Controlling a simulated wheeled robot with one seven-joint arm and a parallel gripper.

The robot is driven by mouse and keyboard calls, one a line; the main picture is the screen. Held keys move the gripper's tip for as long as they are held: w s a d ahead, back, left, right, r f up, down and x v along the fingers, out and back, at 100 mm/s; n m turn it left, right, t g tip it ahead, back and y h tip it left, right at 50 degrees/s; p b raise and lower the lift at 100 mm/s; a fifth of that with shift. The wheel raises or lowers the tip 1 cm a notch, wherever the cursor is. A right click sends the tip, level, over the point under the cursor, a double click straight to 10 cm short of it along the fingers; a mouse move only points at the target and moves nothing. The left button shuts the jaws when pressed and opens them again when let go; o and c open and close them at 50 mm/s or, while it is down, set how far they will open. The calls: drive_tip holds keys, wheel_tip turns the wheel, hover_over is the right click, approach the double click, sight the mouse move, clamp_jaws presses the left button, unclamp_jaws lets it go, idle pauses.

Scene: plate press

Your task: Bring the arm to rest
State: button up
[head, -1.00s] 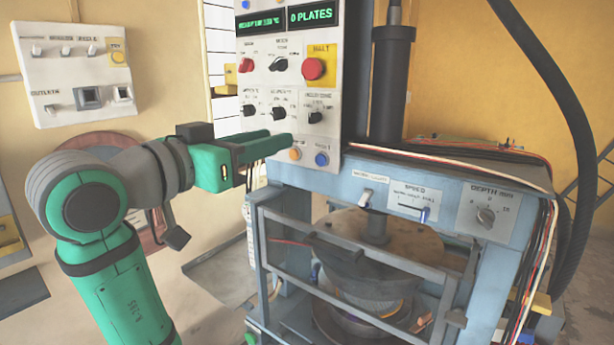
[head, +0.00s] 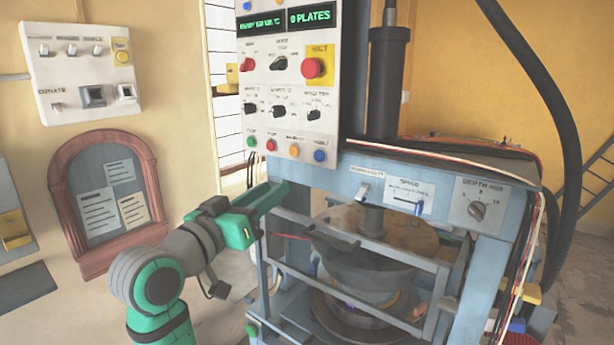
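My green and grey arm (head: 155,283) is bent low at the left of the press. My gripper (head: 278,190) points to the right and slightly up, below the control panel (head: 292,100) and beside the upper left of the press frame. It appears to hold nothing. Its fingers overlap in this view, so the gap between them does not show. Green, red, orange and blue buttons (head: 320,155) along the panel's bottom edge are all in view above the gripper.
The press's barred guard (head: 360,245) and blue-grey body stand close right of my gripper. A wall switch box (head: 80,72) and an arched notice board (head: 108,200) are at left. A thick black hose (head: 560,120) hangs at right. Some floor at left is clear.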

wheel_tip(320, 180, down, 14)
drive_tip(key=w+n+t+y, duration=0.1)
drive_tip(key=w+n+y, duration=0.1)
drive_tip(key=n, duration=0.2)
drive_tip(key=s+d+f+n+y, duration=0.1)
drive_tip(key=s+f+n+y, duration=0.35)
drive_tip(key=f, duration=1.05)
drive_tip(key=s+d+f+m+y, duration=0.15)
drive_tip(key=s+f, duration=0.55)
drive_tip(key=f, duration=0.7)
drive_tip(key=s+d+f+g+y, duration=0.1)
drive_tip(key=s+f, duration=0.4)
drive_tip(key=s, duration=0.4)
drive_tip(key=s+d+f+y, duration=0.1)
drive_tip(key=s+f, duration=0.4)
drive_tip(key=s, duration=0.4)
drive_tip(key=s+d+r+m, duration=0.1)
drive_tip(key=s, duration=0.8)
drive_tip(key=s+d+r+m+g, duration=0.1)
drive_tip(key=s+d+m, duration=0.1)
drive_tip(key=s, duration=0.7)
drive_tip(key=shift+h, duration=0.3)
